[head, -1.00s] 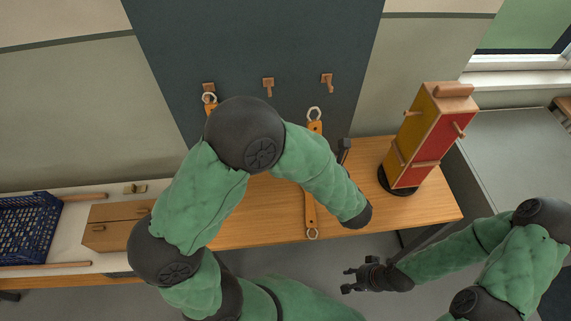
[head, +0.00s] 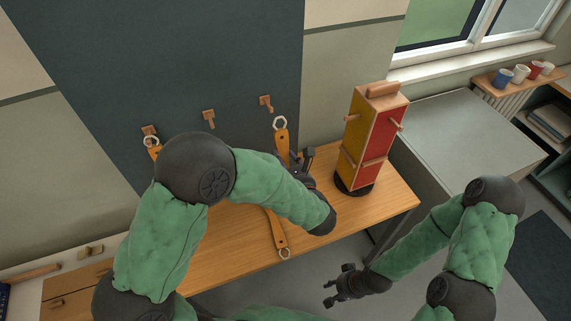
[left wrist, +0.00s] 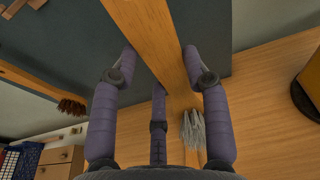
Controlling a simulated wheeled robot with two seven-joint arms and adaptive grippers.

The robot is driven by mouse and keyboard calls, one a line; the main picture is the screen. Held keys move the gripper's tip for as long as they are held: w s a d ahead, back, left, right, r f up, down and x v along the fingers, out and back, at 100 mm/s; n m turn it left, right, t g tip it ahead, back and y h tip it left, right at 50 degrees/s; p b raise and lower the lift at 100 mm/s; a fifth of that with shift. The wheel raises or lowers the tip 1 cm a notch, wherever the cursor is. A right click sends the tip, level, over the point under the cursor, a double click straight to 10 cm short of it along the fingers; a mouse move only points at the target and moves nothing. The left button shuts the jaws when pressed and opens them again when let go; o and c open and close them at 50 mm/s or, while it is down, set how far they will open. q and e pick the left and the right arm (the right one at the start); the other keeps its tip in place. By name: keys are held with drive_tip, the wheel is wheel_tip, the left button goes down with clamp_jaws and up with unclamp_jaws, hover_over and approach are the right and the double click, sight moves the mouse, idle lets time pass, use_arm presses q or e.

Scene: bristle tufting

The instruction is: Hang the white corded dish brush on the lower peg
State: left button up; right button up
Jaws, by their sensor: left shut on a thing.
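My left gripper (head: 300,165) is shut on the orange wooden handle of a brush (left wrist: 160,40), partly hidden behind my arm in the head view. The handle is upright in front of the wall panel, with a pale cord loop (head: 280,122) at its top. Whitish bristles (left wrist: 193,130) show below the fingers; I cannot tell for sure which handle they belong to. A red and yellow tower (head: 367,138) stands on the table, with upper and lower wooden pegs; a lower peg (head: 375,163) is on its red face. My right gripper (head: 338,288) is open and empty, off the table's front edge.
Three wooden wall hooks, including the middle one (head: 208,118), line the dark panel. A brush (head: 154,146) hangs at the left hook; its brown bristles (left wrist: 72,106) show in the wrist view. Another orange handle (head: 279,232) lies across the table (head: 225,245). Mugs (head: 520,74) stand far right.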

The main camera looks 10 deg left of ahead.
use_arm(q)
drive_tip(key=b+x, duration=0.1)
drive_tip(key=x, duration=0.7)
drive_tip(key=shift+b, duration=0.4)
idle(0.3)
drive_tip(key=shift+r, duration=0.15)
idle(0.4)
drive_tip(key=o, duration=1.3)
drive_tip(key=shift+c, duration=0.2)
drive_tip(key=shift+p+v, duration=0.6)
drive_tip(key=shift+v, duration=2.85)
